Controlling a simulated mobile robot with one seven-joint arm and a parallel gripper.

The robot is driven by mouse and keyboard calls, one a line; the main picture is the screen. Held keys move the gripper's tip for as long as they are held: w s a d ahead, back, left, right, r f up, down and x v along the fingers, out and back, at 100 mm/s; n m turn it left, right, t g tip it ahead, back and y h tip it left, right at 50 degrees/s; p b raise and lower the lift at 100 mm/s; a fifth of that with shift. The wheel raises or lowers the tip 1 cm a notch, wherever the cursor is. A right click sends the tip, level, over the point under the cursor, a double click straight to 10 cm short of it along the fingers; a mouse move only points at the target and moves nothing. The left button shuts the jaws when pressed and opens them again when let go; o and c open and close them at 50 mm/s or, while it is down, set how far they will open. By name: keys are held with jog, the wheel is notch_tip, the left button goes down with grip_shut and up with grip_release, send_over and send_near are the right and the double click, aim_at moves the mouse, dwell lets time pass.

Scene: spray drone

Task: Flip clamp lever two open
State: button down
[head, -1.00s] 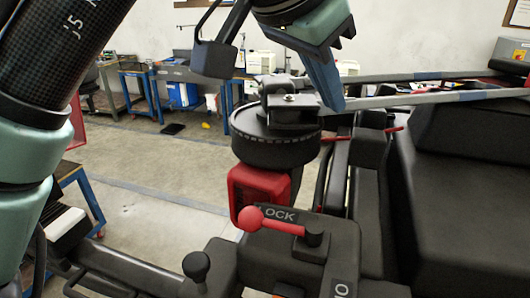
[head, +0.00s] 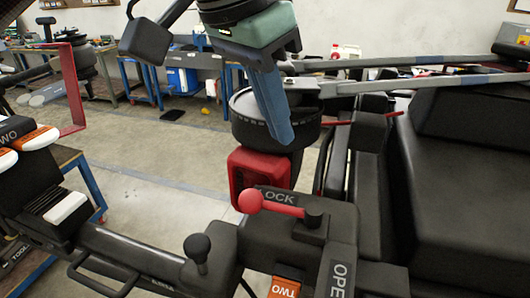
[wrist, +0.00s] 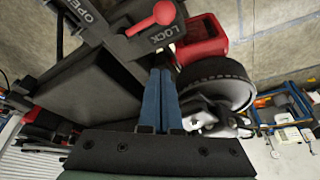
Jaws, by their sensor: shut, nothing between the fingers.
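The clamp lever (head: 278,206) is a red handle with a ball end on a black pivot block. It lies across the black clamp housing (head: 325,235), beside the word LOCK. OPEN is printed nearer the front, and an orange label (head: 285,288) reads TWO. In the wrist view the lever (wrist: 150,21) shows at the top, its ball beside LOCK. My gripper (head: 280,140) has blue fingers pressed together, pointing down, above and apart from the lever. The fingers also show in the wrist view (wrist: 160,72), empty, with the lever beyond their tips.
A red bracket (head: 243,172) and a black round motor (head: 245,118) sit behind the lever, close to my fingers. Grey arms (head: 410,82) extend right. A black knob (head: 197,246) stands left of the clamp. Open floor lies to the left.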

aim_at(272, 207)
jog(key=x, duration=0.6)
jog(key=shift+p, duration=0.4)
jog(key=shift+s+a+f+p, duration=0.15)
jog(key=shift+s+a+p, duration=0.1)
jog(key=shift+s+a, duration=0.25)
jog(key=shift+s+a+f+p, duration=0.2)
jog(key=shift+s+a+p, duration=0.05)
jog(key=shift+a, duration=0.35)
jog(key=shift+s+a+f, duration=0.2)
jog(key=shift+s+a, duration=0.15)
